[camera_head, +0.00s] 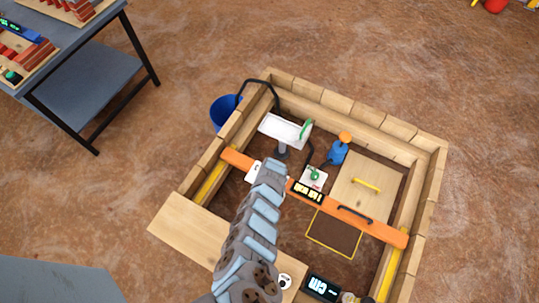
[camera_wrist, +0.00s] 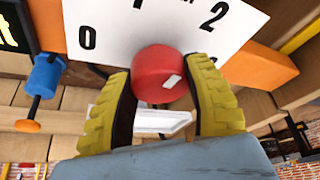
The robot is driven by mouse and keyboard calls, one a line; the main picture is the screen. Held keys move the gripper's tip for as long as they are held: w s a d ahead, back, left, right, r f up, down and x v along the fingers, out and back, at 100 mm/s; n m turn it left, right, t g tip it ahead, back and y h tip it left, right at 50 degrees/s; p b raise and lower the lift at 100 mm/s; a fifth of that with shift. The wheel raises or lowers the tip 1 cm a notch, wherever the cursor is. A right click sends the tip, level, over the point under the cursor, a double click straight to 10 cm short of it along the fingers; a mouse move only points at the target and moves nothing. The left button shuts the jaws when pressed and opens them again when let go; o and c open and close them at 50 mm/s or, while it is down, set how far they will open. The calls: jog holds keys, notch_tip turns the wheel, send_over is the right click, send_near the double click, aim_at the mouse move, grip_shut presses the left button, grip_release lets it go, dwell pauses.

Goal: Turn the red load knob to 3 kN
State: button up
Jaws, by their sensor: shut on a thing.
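The red load knob (camera_wrist: 158,62) is round and sits at the middle of the wrist view, with a white mark on its lower right. My gripper (camera_wrist: 162,76) has its two yellow ridged fingers closed on the knob's sides. Behind it is the white dial plate (camera_wrist: 110,22), with 0 at the left and 2 at the right; the number between is cut off at the top edge. A 3 is not in view, and I cannot tell which value the mark stands at. In the head view my arm hides the knob; part of a white plate (camera_head: 253,172) shows beside it.
An orange beam (camera_head: 380,229) crosses the timber-framed pit (camera_head: 205,157) and carries a lit display (camera_head: 307,192). A blue device with an orange knob (camera_head: 338,152), a white tray (camera_head: 284,129) and a wooden lid (camera_head: 362,187) lie beyond. A blue bucket (camera_head: 222,111) stands outside the frame.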

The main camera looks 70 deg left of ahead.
jog(key=shift+f+m+t+b, duration=0.1)
jog(key=shift+m+t+b, duration=0.4)
jog(key=shift+m, duration=0.4)
jog(key=shift+a+m+b, duration=0.1)
jog(key=shift+m+b, duration=0.4)
jog(key=shift+b, duration=0.15)
jog(key=shift+f+m+b, duration=0.2)
jog(key=shift+m+b, duration=0.1)
jog(key=shift+b, duration=0.1)
jog(key=m+t+b, duration=0.1)
jog(key=m+b, duration=0.1)
jog(key=b, duration=0.1)
jog(key=m+h+b, duration=0.1)
jog(key=m+b, duration=0.1)
jog(key=b, duration=0.2)
jog(key=shift+f+m+t+h, duration=0.1)
jog(key=shift+m+t+h, duration=0.2)
jog(key=shift+t, duration=0.1)
jog(key=m+b, duration=0.2)
jog(key=m+h+b, duration=0.1)
jog(key=m+b, duration=0.1)
jog(key=b, duration=0.1)
jog(key=shift+t+h, duration=0.3)
jog(key=m+b, duration=0.2)
jog(key=m+h+b, duration=0.1)
jog(key=m+b, duration=0.1)
jog(key=shift+r, duration=0.3)
